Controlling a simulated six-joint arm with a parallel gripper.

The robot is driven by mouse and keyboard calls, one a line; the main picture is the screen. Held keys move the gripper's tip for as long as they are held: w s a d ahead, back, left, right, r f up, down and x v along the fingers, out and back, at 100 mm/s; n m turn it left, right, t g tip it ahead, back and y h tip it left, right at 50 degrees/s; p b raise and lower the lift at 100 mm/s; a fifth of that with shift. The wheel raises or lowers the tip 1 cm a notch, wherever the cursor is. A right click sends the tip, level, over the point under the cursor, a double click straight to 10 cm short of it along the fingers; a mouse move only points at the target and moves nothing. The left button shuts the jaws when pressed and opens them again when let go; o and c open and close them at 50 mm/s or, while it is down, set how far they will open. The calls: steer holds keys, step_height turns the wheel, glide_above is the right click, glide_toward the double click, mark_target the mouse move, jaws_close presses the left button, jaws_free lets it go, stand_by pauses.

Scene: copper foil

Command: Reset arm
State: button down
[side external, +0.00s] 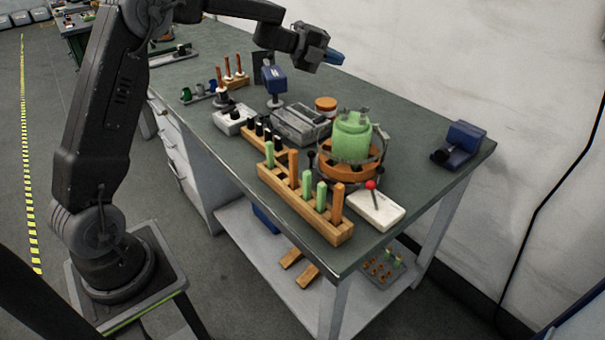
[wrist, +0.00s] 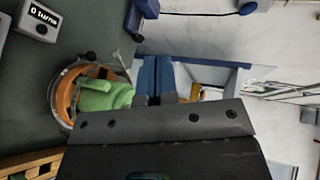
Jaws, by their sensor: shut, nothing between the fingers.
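My gripper (side external: 335,57) is raised above the far part of the grey-green workbench (side external: 420,175) in the side external view, with its blue fingers pointing right. In the wrist view its two blue fingers (wrist: 157,78) lie side by side, closed and empty. The arm reaches across the bench from the left. The gripper is apart from every object on the bench. A green pot-shaped piece (side external: 351,138) sits in a round orange and metal holder (side external: 338,172) on the bench; the green piece also shows in the wrist view (wrist: 100,95).
A wooden rack (side external: 305,205) with green and orange pegs stands along the near edge. A white block with a red-knobbed lever (side external: 378,210), a grey box (side external: 300,124) and a blue device (side external: 460,143) are also on the bench. A white wall (side external: 480,60) rises behind.

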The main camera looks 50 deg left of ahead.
steer(key=s+d+r+n+t+y, duration=0.2)
steer(key=s+r+n+t+y, duration=0.1)
steer(key=r+n, duration=0.4)
steer(key=s+d+r+n+y, duration=0.2)
steer(key=s+r+n+y, duration=0.2)
steer(key=s+n+y, duration=0.5)
steer(key=s+d+f+n+g+h, duration=0.2)
steer(key=s+d+f+g, duration=0.1)
steer(key=s, duration=0.6)
steer(key=s+d+f+n+g+h, duration=0.1)
steer(key=s+d+f+n+g, duration=0.2)
steer(key=s, duration=0.6)
steer(key=s+d+f+n+g+h, duration=0.2)
steer(key=s+f, duration=0.4)
steer(key=s, duration=0.4)
steer(key=shift+d+n+g+h, duration=0.3)
steer(key=shift+d+n+g, duration=0.3)
steer(key=shift+d+g, duration=0.25)
steer(key=shift+w+r, duration=0.1)
